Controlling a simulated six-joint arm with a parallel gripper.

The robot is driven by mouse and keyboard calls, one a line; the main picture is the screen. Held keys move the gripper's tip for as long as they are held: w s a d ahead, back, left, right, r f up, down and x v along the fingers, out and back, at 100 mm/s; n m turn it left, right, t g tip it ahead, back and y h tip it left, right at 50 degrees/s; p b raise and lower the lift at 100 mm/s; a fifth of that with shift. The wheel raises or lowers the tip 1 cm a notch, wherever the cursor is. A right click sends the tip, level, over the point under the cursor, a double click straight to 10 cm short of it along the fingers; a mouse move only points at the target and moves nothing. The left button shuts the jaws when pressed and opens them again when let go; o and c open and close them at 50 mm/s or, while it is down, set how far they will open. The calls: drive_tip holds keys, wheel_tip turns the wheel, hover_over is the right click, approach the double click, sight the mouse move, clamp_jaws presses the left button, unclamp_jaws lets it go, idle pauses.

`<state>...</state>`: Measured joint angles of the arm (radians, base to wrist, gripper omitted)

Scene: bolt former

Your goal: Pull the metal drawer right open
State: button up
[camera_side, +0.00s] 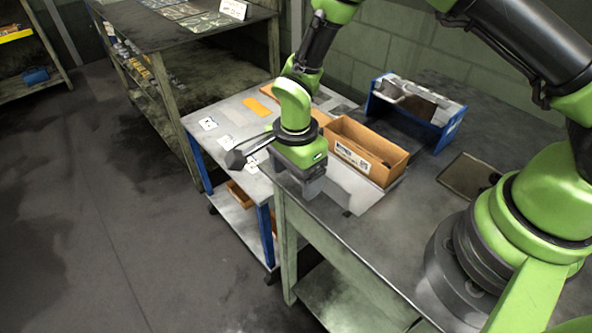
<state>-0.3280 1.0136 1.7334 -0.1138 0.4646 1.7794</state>
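A pale grey metal piece (352,193) lies on the bench at the front of an open cardboard box; it looks like the metal drawer, but I cannot make out a handle or how far it is open. My gripper (312,191) points down at the left end of this piece, near the bench's left edge. Its grey fingers overlap the metal in the picture. I cannot tell whether they touch it, or whether they are apart or closed.
The cardboard box (366,150) stands right behind my gripper. A blue-ended rack (440,133) stands at the back of the dark bench (395,225). A flat brown tray (468,176) lies to the right. A blue-legged cart (232,128) adjoins the bench at left. Floor on the left is clear.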

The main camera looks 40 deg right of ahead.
drive_tip(key=shift+r, duration=0.1)
wheel_tip(320, 180, up, 10)
idle(0.4)
drive_tip(key=s+d+r+n+t+y, duration=0.1)
drive_tip(key=s+d+r+n+t, duration=0.15)
drive_tip(key=r, duration=0.45)
drive_tip(key=s+d+r+n+t, duration=0.1)
drive_tip(key=s+d+r+n, duration=0.15)
drive_tip(key=r, duration=0.35)
drive_tip(key=s+d+r+n+t, duration=0.1)
drive_tip(key=s+r+n+t, duration=0.1)
drive_tip(key=s+n, duration=0.2)
drive_tip(key=s+d+r+n+t+y, duration=0.1)
drive_tip(key=s+d+r+n, duration=0.1)
drive_tip(key=s+n, duration=0.3)
drive_tip(key=shift+s+r+t, duration=0.35)
drive_tip(key=shift+s+r, duration=0.5)
drive_tip(key=shift+s, duration=0.65)
